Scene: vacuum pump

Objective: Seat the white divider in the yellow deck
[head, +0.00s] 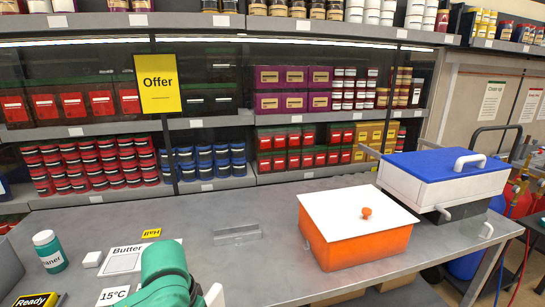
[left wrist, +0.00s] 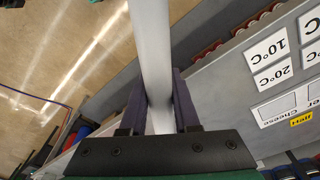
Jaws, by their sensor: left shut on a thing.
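In the left wrist view, the fingers of my left gripper (left wrist: 154,85) are shut on a long white strip that looks like the white divider (left wrist: 151,35). The strip runs from between the fingers up past the top edge, so its far end is hidden. In the head view, my green left arm shows at the bottom, left of centre, and its gripper is out of frame. A small white piece (head: 214,295) shows beside that arm; I cannot tell if it is the divider. I see no yellow deck in either view. My right gripper is not in view.
On the grey table (head: 265,270) are an orange box (head: 345,243) with a white lid, a white case (head: 440,183) with a blue lid, a clear holder (head: 237,235), a green bottle (head: 48,252) and label cards (head: 122,260). Stocked shelves stand behind.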

